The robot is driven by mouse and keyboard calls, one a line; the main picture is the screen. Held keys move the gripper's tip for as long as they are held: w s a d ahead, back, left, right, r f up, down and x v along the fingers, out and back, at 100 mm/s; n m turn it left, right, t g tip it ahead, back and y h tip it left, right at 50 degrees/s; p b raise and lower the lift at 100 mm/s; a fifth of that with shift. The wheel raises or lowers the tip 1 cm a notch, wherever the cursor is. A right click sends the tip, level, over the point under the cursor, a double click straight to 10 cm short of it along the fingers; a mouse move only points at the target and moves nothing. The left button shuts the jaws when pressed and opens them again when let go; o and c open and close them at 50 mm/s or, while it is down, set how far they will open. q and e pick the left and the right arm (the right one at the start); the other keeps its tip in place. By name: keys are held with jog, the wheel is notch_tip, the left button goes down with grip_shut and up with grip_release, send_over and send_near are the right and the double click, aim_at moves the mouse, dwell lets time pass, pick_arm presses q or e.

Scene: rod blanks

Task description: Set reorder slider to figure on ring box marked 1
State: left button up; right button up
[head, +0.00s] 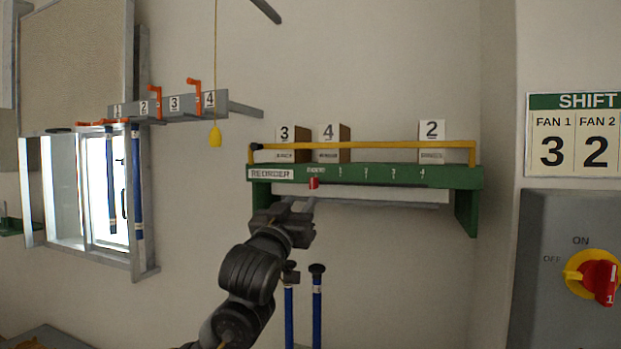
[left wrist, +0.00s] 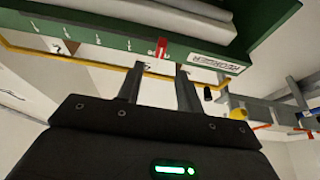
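The red reorder slider (head: 313,183) sits on the front edge of the green shelf (head: 465,178), below the leftmost mark, a small word too fine to read surely, left of figures 1 to 4. White boxes marked 3 (head: 285,134), 4 (head: 328,132) and 2 (head: 432,130) stand on the shelf; I see no box marked 1. My left gripper (head: 307,203) is just below the slider. In the left wrist view its fingers (left wrist: 159,70) are apart and empty, with the slider (left wrist: 161,47) just beyond the tips; contact is unclear. My right gripper is not in view.
A yellow rail (head: 380,145) runs along the shelf front. A grey rack (head: 190,103) with orange hooks and blue rods is at left, near a hanging yellow pull (head: 215,137). A grey switch panel (head: 540,260) is at right. Blue rods (head: 317,300) stand below the shelf.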

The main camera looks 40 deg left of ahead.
aim_at(312, 185)
pick_arm(q)
jog(key=p+x, duration=0.4)
jog(key=x, duration=0.3)
jog(key=shift+r, duration=0.2)
jog(key=shift+w+a, duration=0.15)
jog(key=shift+w, duration=0.2)
grip_shut()
